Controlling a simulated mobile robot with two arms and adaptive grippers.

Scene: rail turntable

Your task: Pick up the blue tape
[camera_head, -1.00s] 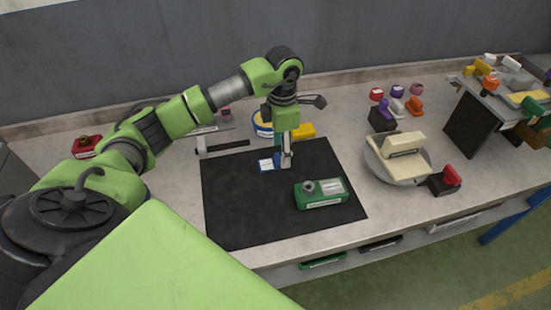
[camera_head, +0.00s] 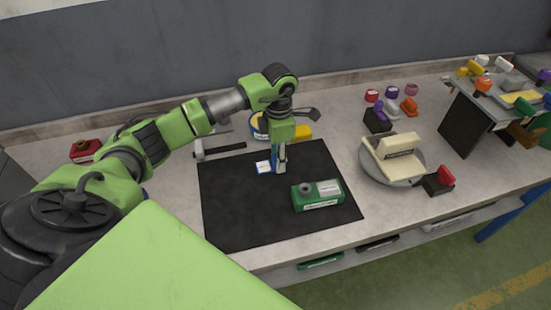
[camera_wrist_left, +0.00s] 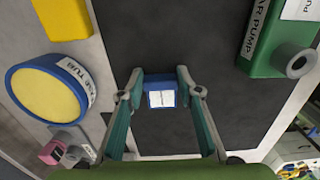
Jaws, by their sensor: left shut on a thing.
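The blue tape (camera_head: 263,168) is a small blue piece with a white label, at the black mat's (camera_head: 235,212) upper middle. In the left wrist view the tape (camera_wrist_left: 161,92) sits between the two fingertips, its label facing the camera. My left gripper (camera_head: 280,170) reaches down to the mat from above and is shut on the tape. The fingers (camera_wrist_left: 160,82) touch its two sides in the left wrist view. Whether the tape is clear of the mat I cannot tell. My right gripper is not in view.
A green air pump (camera_head: 318,194) lies on the mat to the right of the gripper. Behind stand a yellow block (camera_head: 301,132) and a round blue-rimmed yellow container (camera_wrist_left: 48,90). A grey round turntable (camera_head: 372,168) with cream parts is farther right. The front of the mat is clear.

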